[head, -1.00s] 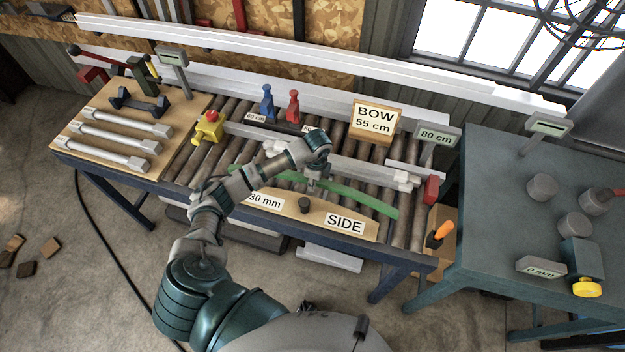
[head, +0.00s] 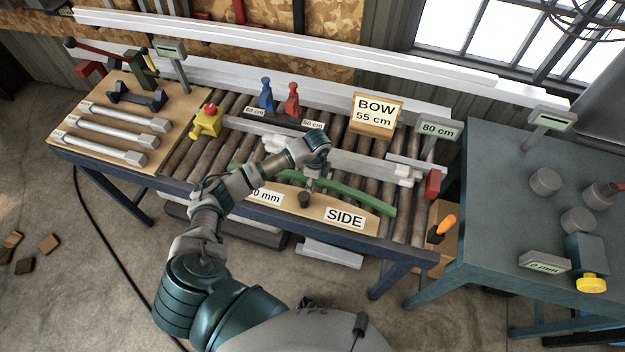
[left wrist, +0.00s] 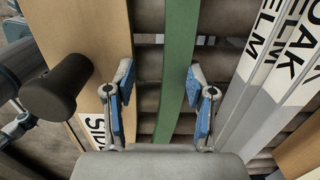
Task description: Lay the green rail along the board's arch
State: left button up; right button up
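The green rail (head: 352,194) lies across the rollers, just behind the arched edge of the tan board (head: 285,203). The board carries a SIDE label and a dark knob (head: 304,200). In the left wrist view the green rail (left wrist: 178,60) runs between my fingers, nearer the right one. A gap with rollers separates it from the board (left wrist: 98,25) there. My left gripper (head: 312,186) is open over the rail; it also shows in the left wrist view (left wrist: 160,78). My arm hides part of the rail and board. My right gripper is not in view.
White bars with wood-name labels (left wrist: 275,60) lie close right of the gripper in the wrist view. Behind the rail stand a BOW 55 cm sign (head: 375,115) and blue (head: 267,97) and red (head: 292,100) clamp-like pieces. A grey-green table (head: 500,200) stands at right.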

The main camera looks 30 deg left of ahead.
pick_arm(q)
jog(key=shift+r, duration=0.1)
notch_tip(320, 180, up, 12)
jog(key=shift+d, duration=0.35)
jog(key=shift+w+f, duration=0.1)
jog(key=shift+f, duration=0.1)
